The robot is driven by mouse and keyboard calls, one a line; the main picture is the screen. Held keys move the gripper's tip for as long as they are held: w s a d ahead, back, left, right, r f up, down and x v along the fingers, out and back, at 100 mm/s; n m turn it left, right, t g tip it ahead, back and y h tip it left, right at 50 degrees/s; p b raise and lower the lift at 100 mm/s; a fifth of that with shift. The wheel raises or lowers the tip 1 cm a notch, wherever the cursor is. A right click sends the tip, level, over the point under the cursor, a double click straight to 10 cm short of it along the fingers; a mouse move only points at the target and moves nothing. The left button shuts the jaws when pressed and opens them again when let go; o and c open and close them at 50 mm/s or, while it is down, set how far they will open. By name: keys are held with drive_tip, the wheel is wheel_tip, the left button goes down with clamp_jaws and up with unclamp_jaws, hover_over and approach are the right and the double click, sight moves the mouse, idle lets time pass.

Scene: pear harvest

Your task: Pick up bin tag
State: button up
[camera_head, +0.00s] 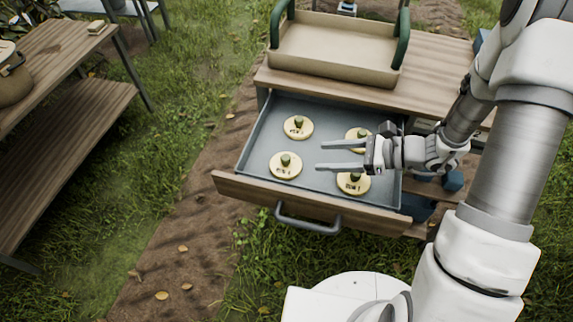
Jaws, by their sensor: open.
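Several round pale-yellow bin tags with dark knobs lie in the open grey drawer (262,122). One tag (298,128) is at the back left and another (285,166) at the front left. A third tag (353,182) is at the front right, just below my lower finger. A back-right tag (357,135) is partly hidden by my gripper. The tags carry dark lettering too small to read surely. My gripper (320,156) is open and empty, pointing left over the drawer, its fingers between the left and right tags. I cannot tell its height above them.
The drawer's wooden front with a grey handle (308,222) faces me. A beige tray (335,51) with green handles stands on the tabletop behind. A wooden bench (62,110) with a pot (13,82) stands at left. Grass and a dirt strip lie between.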

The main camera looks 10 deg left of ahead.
sight(288, 158)
drive_tip(key=b+x, duration=0.1)
drive_tip(key=x, duration=0.5)
drive_tip(key=shift+f, duration=0.1)
drive_tip(key=b+x, duration=0.1)
drive_tip(key=x, duration=0.4)
drive_tip(key=shift+s+a, duration=0.1)
clamp_jaws()
